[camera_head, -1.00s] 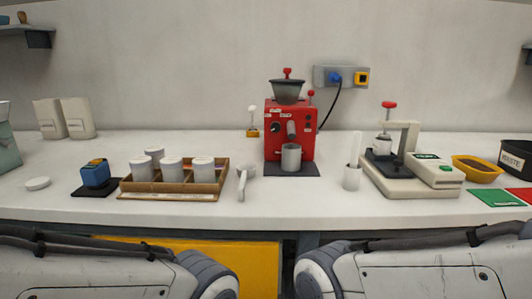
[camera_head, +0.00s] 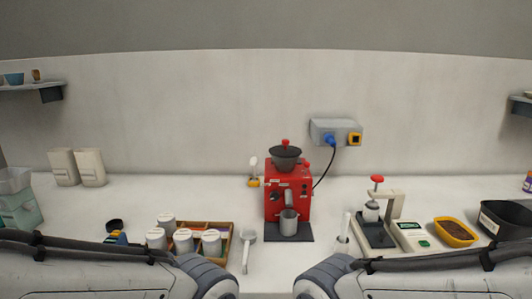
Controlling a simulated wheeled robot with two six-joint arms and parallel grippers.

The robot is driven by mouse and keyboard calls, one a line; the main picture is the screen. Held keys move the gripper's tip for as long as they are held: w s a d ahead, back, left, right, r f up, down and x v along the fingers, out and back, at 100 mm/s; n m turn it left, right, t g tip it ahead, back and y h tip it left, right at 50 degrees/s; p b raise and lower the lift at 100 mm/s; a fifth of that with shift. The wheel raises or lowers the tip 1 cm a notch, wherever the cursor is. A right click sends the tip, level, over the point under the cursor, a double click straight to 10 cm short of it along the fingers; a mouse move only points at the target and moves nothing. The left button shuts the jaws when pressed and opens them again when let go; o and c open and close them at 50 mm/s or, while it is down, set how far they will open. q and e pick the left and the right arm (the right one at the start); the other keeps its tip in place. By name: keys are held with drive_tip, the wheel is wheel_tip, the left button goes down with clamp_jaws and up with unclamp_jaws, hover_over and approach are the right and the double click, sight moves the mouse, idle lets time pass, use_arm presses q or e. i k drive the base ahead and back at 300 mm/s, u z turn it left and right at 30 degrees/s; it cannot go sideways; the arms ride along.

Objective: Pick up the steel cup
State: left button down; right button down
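The steel cup (camera_head: 288,223) stands upright on the dark base plate of the red grinder (camera_head: 287,196), under its spout, near the middle of the counter. My two arms lie along the bottom of the view, the left one from the left and the right one from the right. Both grippers are out of view, and no gripper shows at the cup.
A wooden tray (camera_head: 228,229) with several white canisters stands left of the grinder. A portafilter-like scoop (camera_head: 247,238) lies between them. Right are a white holder (camera_head: 343,243), a press stand (camera_head: 393,205), a yellow bowl (camera_head: 455,232) and a black bin (camera_head: 506,219).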

sight(289, 223)
drive_tip(key=u, duration=0.05)
drive_tip(key=k, duration=0.45)
drive_tip(key=z, duration=0.35)
drive_tip(key=i, duration=1.4)
drive_tip(key=u, duration=0.65)
